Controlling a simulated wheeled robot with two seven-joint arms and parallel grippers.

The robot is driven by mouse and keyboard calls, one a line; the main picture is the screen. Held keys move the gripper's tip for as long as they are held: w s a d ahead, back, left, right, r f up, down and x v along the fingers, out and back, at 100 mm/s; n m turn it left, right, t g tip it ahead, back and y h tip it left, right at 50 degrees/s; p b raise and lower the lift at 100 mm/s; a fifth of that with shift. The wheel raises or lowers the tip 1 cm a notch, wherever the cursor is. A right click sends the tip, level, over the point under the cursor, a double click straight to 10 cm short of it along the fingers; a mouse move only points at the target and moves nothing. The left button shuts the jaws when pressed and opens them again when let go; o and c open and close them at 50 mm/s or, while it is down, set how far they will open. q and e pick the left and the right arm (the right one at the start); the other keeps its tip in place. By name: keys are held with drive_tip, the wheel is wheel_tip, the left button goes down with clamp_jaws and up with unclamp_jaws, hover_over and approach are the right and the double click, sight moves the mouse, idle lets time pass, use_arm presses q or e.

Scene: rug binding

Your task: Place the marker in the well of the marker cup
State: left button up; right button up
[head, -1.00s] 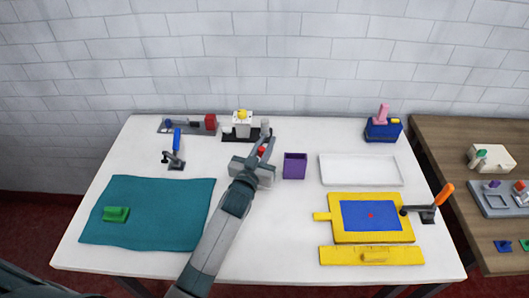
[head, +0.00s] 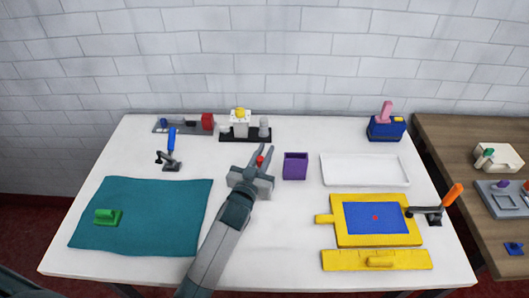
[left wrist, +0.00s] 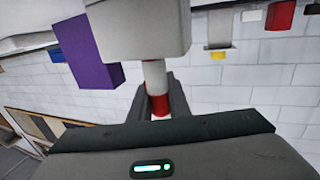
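The marker is white with red bands; its red part (head: 260,160) shows at my left fingers in the head view. In the left wrist view the marker (left wrist: 156,78) is between the two dark fingers, which close on its red end. My left gripper (head: 267,153) holds it left of a purple open-topped box (head: 295,172), which looks like the marker cup. The box also shows at upper left in the left wrist view (left wrist: 88,52). A pale grey block (left wrist: 140,28) hides part of the marker there; I cannot tell what it is. My right gripper is out of view.
Behind my gripper stands a white block with a yellow knob (head: 240,121) on a black base. A blue-handled clamp (head: 171,150) is at left. A white tray (head: 365,184) and a yellow frame (head: 330,232) are at right. A green block (head: 108,217) lies on a teal mat (head: 160,215).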

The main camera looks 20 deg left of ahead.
use_arm(q)
drive_tip(key=o, duration=0.4)
drive_tip(key=shift+r, duration=0.25)
drive_tip(key=shift+s+a+f, duration=0.1)
drive_tip(key=shift+s+f, duration=0.1)
drive_tip(key=shift+s, duration=0.45)
drive_tip(key=s+b, duration=0.2)
drive_tip(key=s, duration=0.7)
drive_tip(key=shift+s+a, duration=0.15)
drive_tip(key=shift+s, duration=0.05)
drive_tip(key=shift+s+r, duration=0.1)
drive_tip(key=shift+s, duration=0.55)
